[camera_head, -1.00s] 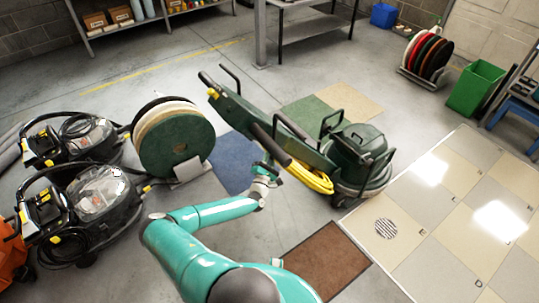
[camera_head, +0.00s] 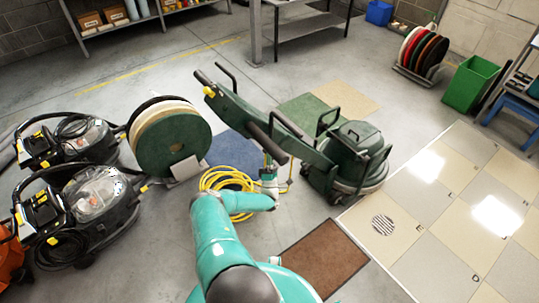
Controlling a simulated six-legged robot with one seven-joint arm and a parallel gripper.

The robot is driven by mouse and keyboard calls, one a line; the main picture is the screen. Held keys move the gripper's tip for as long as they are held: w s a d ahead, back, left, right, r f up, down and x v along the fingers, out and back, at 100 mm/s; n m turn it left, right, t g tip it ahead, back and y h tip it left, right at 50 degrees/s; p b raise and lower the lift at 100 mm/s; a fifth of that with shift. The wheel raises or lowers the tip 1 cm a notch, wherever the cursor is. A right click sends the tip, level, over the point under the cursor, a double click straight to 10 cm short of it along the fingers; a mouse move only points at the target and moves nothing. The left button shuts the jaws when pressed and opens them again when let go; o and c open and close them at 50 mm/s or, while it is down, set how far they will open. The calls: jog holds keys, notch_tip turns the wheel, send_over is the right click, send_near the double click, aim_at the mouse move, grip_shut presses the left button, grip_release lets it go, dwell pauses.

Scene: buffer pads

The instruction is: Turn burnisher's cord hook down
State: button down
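The green burnisher (camera_head: 357,160) stands right of centre, its long handle (camera_head: 238,108) slanting up to the left. A dark cylinder (camera_head: 267,144) sits along the handle's near side. The yellow cord (camera_head: 226,178) lies in loose loops left of the handle's lower part, seemingly on the floor, partly behind my arm; a strand runs toward the machine. My gripper (camera_head: 269,168) is at the handle's near side, just below the dark cylinder. Its fingers are too small and covered to tell open from shut. I cannot make out the cord hook, which may be hidden at the gripper.
A pad stand with round pads (camera_head: 170,140) and two vacuum machines (camera_head: 95,195) stand at left. A brown mat (camera_head: 327,258) lies in front of the burnisher. Tiled flooring (camera_head: 440,215) spreads at right. A green bin (camera_head: 472,84) stands at the back right.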

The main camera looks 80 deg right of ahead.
jog(key=shift+f+m+t+h, duration=0.1)
jog(key=shift+m+t+h, duration=0.2)
jog(key=shift+d, duration=0.1)
jog(key=c, duration=1.3)
grip_release()
jog(key=shift+a+f, duration=0.2)
